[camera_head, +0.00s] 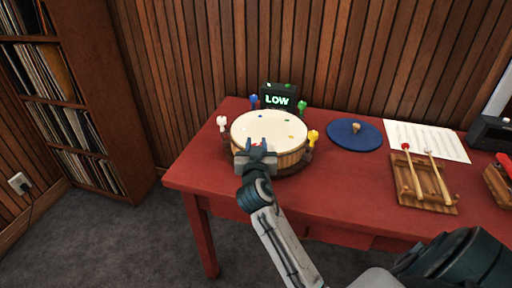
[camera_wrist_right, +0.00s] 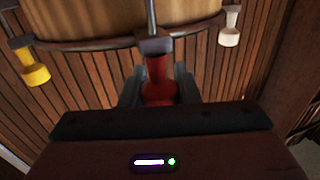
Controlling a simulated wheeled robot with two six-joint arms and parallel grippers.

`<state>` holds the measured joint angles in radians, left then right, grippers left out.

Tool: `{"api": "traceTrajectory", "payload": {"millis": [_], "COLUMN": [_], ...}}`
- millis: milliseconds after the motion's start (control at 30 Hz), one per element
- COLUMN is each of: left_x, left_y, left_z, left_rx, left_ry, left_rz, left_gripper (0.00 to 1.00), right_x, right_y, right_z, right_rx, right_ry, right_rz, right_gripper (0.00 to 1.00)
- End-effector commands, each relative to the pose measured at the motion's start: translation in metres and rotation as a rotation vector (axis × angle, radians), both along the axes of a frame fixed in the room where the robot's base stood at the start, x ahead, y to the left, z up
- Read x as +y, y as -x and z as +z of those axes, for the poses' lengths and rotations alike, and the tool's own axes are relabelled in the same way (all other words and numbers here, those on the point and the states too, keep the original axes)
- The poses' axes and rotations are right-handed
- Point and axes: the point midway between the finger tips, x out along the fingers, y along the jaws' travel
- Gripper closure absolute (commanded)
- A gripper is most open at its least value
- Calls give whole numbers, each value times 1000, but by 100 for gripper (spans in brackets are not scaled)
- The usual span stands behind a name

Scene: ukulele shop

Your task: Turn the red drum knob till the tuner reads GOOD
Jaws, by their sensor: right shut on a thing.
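The drum (camera_head: 269,130) stands on the red table with its pale head facing up. It has coloured knobs around its side. The tuner (camera_head: 279,97) behind it shows LOW in green letters. My right gripper (camera_head: 256,148) is at the near side of the drum. In the right wrist view the red knob (camera_wrist_right: 158,80) hangs below a metal rod at the drum's rim, between the two fingers of my right gripper (camera_wrist_right: 159,88), which is shut on it. A yellow knob (camera_wrist_right: 31,66) and a white knob (camera_wrist_right: 230,26) show on either side. My left gripper is not in view.
A blue round mat (camera_head: 354,135) with a small wooden knob lies right of the drum. A music sheet (camera_head: 427,141) and a wooden tray (camera_head: 424,184) with two mallets lie further right. A record shelf (camera_head: 75,95) stands at the left. The table (camera_head: 340,190) is bare in front of the mat.

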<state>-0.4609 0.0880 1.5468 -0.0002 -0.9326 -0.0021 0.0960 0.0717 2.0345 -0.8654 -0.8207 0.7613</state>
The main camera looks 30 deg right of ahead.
Motion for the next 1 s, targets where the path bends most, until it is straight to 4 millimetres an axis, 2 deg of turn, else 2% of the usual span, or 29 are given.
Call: {"api": "traceTrajectory", "payload": {"millis": [400,433,500,533,833,967,1000], "left_x": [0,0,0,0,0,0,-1], "left_y": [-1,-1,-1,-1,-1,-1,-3], "left_z": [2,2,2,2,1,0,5], "left_rx": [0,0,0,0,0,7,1], "left_ry": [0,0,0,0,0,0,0], "left_rz": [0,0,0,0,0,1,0], "left_gripper": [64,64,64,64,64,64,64], "right_x": [0,0,0,0,1,8,11], "right_y": [0,0,0,0,1,11,16], "right_z": [0,0,0,0,0,-2,-2], "right_rx": [0,0,0,0,0,1,0], "right_ry": [0,0,0,0,0,-2,-4], "right_rz": [-3,-3,-3,-3,-3,-2,-2], "right_gripper": [94,67,54,50,50,50,50]}}
